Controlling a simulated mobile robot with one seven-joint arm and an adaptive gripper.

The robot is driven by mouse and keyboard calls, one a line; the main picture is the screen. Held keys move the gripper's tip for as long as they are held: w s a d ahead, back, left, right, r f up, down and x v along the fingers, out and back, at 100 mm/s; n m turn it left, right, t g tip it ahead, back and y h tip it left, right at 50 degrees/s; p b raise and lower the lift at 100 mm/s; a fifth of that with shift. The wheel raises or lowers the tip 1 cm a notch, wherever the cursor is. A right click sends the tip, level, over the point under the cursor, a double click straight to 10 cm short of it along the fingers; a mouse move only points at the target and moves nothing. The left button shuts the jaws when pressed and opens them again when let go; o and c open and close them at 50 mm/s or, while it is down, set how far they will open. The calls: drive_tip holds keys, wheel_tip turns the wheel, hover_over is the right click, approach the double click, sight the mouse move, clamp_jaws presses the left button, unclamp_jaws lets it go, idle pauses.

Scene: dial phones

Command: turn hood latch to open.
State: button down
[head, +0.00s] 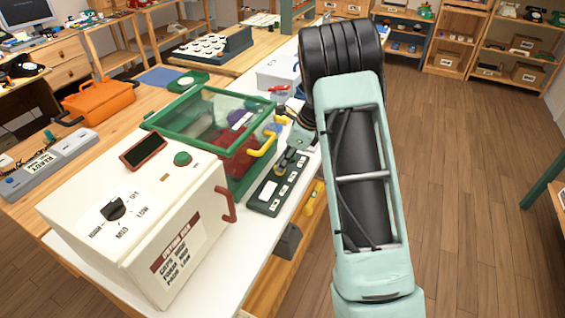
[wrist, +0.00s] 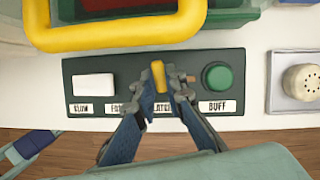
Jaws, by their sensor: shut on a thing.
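The hood latch (wrist: 159,77) is a small yellow lever on a dark green control panel (wrist: 240,62). It stands nearly upright in the wrist view, its lower part hidden by the fingers. My gripper (wrist: 168,88) is shut on it, with one finger on either side. The fingers partly cover the label below. The hood (head: 205,118) is a clear box with a green frame behind the panel, and it appears closed. Its yellow handle (wrist: 120,42) crosses the upper left of the wrist view. In the head view my gripper (head: 291,160) is over the panel (head: 264,192).
A white switch (wrist: 93,84) and a green button (wrist: 217,76) flank the latch. A metal plate with a cream knob (wrist: 301,83) lies to the right. A white box with a dial (head: 130,220) stands at the front left. Open floor lies right of the bench.

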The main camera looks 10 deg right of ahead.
drive_tip(key=n, duration=0.1)
drive_tip(key=n+g+p, duration=0.1)
drive_tip(key=n, duration=0.1)
drive_tip(key=shift+w+n, duration=0.2)
drive_tip(key=shift+n, duration=0.1)
drive_tip(key=n+g+p, duration=0.1)
drive_tip(key=n, duration=0.2)
drive_tip(key=shift+w+n+g, duration=0.15)
drive_tip(key=shift+n+g, duration=0.15)
drive_tip(key=shift+g, duration=0.1)
drive_tip(key=n+g, duration=0.1)
drive_tip(key=n, duration=0.2)
drive_tip(key=shift+w+n, duration=0.15)
drive_tip(key=shift+n, duration=0.15)
drive_tip(key=shift+a+n+g+h+p, duration=0.1)
drive_tip(key=shift+n+g+h+p, duration=0.4)
drive_tip(key=shift+n, duration=1)
drive_tip(key=shift+w, duration=0.1)
drive_tip(key=c, duration=2)
unclamp_jaws()
